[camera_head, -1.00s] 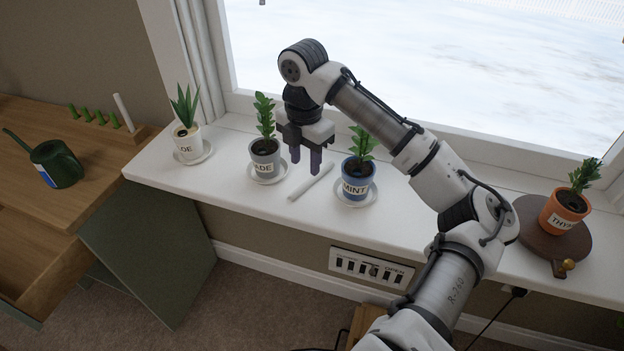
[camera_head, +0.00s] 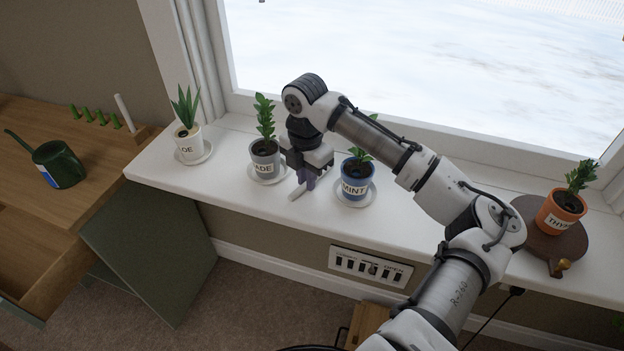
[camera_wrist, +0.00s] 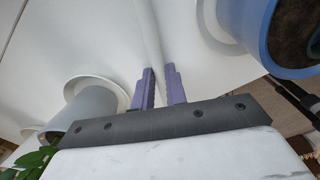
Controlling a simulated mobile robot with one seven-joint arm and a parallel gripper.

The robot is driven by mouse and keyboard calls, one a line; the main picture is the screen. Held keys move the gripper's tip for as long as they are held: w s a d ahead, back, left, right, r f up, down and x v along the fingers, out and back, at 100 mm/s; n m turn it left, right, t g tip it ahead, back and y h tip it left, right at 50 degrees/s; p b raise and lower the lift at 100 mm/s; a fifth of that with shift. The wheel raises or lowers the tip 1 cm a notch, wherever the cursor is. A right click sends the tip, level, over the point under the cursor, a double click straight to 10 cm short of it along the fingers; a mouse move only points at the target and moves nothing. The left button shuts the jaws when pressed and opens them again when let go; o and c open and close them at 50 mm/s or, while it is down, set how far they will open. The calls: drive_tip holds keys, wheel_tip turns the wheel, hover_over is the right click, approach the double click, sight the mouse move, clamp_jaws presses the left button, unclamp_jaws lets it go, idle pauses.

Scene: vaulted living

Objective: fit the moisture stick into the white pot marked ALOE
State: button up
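The moisture stick, a plain white rod (camera_head: 296,194), is low at the sill between the grey and blue pots. My gripper (camera_head: 306,183) is down over it, its purple fingers close together on either side. In the wrist view the stick (camera_wrist: 152,35) runs between the fingertips (camera_wrist: 160,75), with no clear gap beside it, so my gripper looks shut on it. Whether it still touches the sill is unclear. The white ALOE pot (camera_head: 188,146) stands upright on a saucer at the sill's left end, its label partly cut off by its curve.
The grey JADE pot (camera_head: 264,158) stands left of my gripper and the blue MINT pot (camera_head: 355,184) close on the right. An orange THYME pot (camera_head: 560,215) stands far right. A green watering can (camera_head: 57,164) is on the desk. Sill between ALOE and JADE is clear.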

clamp_jaws()
drive_tip(key=shift+r, duration=0.1)
